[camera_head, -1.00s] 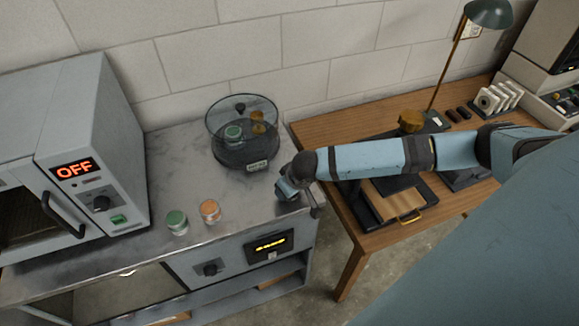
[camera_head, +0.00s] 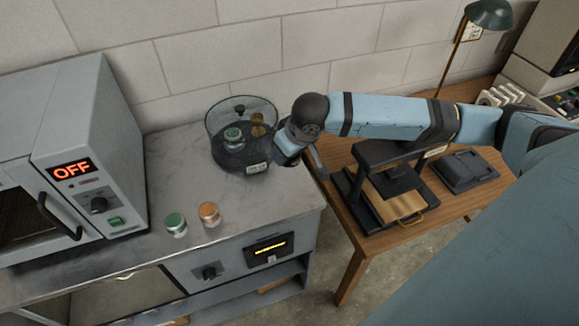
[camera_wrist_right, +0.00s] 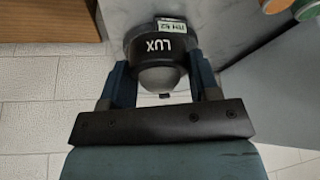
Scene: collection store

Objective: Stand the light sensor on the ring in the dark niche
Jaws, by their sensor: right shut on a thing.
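The light sensor (camera_wrist_right: 160,62), a black round body marked LUX with a grey dome, sits between the two fingers of my right gripper (camera_wrist_right: 161,68) in the right wrist view. The gripper is shut on it. In the head view my right gripper (camera_head: 289,150) is beside the right side of the round clear-walled vessel, over the right end of the metal bench. The sensor cannot be made out there. I cannot make out the ring or pick out the dark niche for certain. My left gripper is not in view.
The vessel (camera_head: 229,154) stands close to my right gripper and holds small jars. A green-lidded jar (camera_head: 176,226) and an orange-lidded jar (camera_head: 209,215) stand on the metal bench (camera_head: 255,203). An oven (camera_head: 120,150) reads OFF. A gap separates the wooden table (camera_head: 440,213).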

